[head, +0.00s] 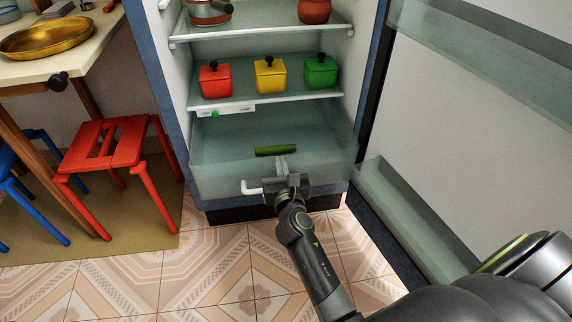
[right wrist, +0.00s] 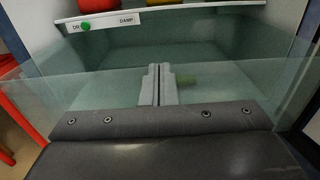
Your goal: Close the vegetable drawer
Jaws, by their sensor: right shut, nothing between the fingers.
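The vegetable drawer (head: 215,180) is the clear, greenish bin at the bottom of the open fridge. Its front panel also shows in the right wrist view (right wrist: 90,98). A white handle (head: 251,188) sits on its front. My right gripper (head: 282,165) is at the drawer's front, just right of the handle's visible end. Its fingers are shut together and empty. I cannot tell whether they touch the panel. My left gripper is not in view.
The fridge door (head: 480,110) stands open on the right, with clear door shelves. Red, yellow and green pots (head: 270,76) stand on the shelf above the drawer. A red stool (head: 105,147) and a table (head: 60,65) are at left. Tiled floor in front is clear.

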